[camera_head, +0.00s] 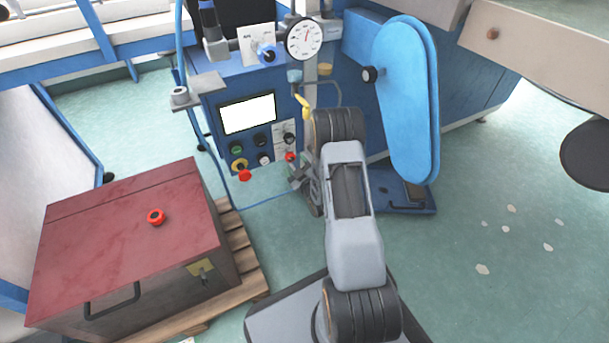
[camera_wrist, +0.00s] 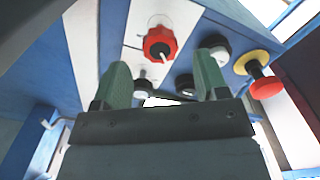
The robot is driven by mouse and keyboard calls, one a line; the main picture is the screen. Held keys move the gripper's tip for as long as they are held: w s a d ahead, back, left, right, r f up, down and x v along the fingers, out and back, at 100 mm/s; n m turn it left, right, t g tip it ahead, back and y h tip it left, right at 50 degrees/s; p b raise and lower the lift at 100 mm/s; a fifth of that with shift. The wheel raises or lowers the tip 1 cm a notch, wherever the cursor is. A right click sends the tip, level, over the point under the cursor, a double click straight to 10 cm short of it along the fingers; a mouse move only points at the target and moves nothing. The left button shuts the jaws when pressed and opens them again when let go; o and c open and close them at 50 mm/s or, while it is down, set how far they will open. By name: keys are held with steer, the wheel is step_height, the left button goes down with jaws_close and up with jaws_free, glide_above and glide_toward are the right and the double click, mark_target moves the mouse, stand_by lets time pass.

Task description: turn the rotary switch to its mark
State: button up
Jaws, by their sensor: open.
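On the blue machine's control panel, a dark knob (camera_head: 289,138) sits on a white marked plate and looks like the rotary switch. In the wrist view a small knob (camera_wrist: 143,89), seemingly the same one, shows between the fingertips, partly low behind the gripper body. Its pointer and mark are too small to read. A red knob (camera_head: 290,156) is on the same plate; it also shows in the wrist view (camera_wrist: 160,43). My gripper (camera_wrist: 164,72) is open and empty, its green fingers pointing at the panel. In the head view my arm partly hides it; contact cannot be told.
A red emergency stop (camera_head: 244,175) on a yellow base is at the panel's lower left. Black, green and white buttons and a lit screen (camera_head: 249,114) are close by. A red chest (camera_head: 125,235) stands left on a pallet. A blue guard (camera_head: 405,100) is right of my arm.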

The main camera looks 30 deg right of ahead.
steer(key=s+p, duration=0.1)
steer(key=s, duration=0.6)
steer(key=shift+s, duration=0.1)
stand_by(0.4)
